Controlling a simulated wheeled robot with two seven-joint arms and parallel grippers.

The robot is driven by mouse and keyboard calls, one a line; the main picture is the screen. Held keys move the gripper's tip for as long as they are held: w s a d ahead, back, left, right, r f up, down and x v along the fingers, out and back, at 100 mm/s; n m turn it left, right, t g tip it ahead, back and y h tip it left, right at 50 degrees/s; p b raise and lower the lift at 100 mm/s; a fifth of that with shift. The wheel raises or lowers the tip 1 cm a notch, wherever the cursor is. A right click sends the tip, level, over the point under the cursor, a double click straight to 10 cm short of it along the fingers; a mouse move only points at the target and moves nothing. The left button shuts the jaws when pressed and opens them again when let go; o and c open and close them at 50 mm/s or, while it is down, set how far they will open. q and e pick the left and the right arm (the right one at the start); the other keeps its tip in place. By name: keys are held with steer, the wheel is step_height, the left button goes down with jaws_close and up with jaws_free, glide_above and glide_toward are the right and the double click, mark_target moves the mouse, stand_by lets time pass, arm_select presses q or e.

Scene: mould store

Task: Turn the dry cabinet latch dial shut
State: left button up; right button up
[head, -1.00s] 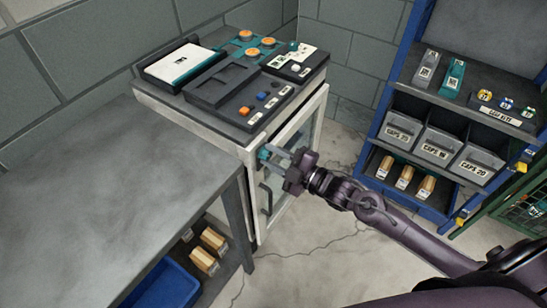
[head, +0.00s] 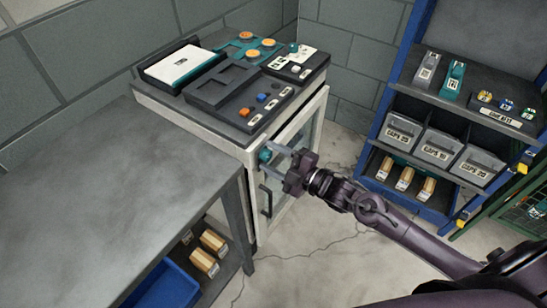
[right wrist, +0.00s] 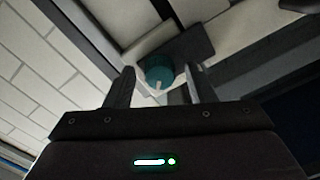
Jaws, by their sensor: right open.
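The dry cabinet (head: 196,128) is a pale cabinet with a glazed door (head: 298,140). Its latch dial (head: 265,155) is a round teal knob near the top of the door front. In the right wrist view the dial (right wrist: 160,70) shows a pale pointer mark toward the bottom of the picture. My right gripper (head: 277,157) is open in front of the dial. In the right wrist view its fingers (right wrist: 162,88) stand on either side of the dial, with gaps visible. I cannot tell how deep they reach. My left gripper is not in view.
A dark door handle (head: 265,201) is just below my right gripper. A grey workbench (head: 110,190) stands at the left, with a blue bin (head: 165,287) beneath. A blue shelf unit (head: 377,125) with grey bins stands at the right. The floor between is clear.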

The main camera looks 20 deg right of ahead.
steer(key=shift+d, duration=0.1)
steer(key=v, duration=0.7)
steer(key=shift+s+d, duration=0.2)
steer(key=shift+s, duration=0.15)
steer(key=s+d+f+m+g+h+p, duration=0.15)
steer(key=d+f+m+h, duration=0.4)
steer(key=f, duration=0.75)
steer(key=s+d+f+m+g+h, duration=0.25)
steer(key=d+f+m+h, duration=0.35)
steer(key=f, duration=0.8)
steer(key=s+f+m+g+p, duration=0.1)
steer(key=s+f+m+g, duration=0.25)
steer(key=s+f, duration=1)
steer(key=s+a+f+m+g, duration=0.1)
steer(key=s+a+f+g, duration=0.1)
steer(key=s, duration=0.7)
steer(key=s+a+f+m+g+p, duration=0.1)
steer(key=s+a+f+g, duration=0.2)
steer(key=s, duration=0.6)
steer(key=a+f, duration=0.2)
steer(key=a, duration=0.1)
steer(key=shift+s+a+g, duration=0.3)
steer(key=shift+a+g, duration=0.05)
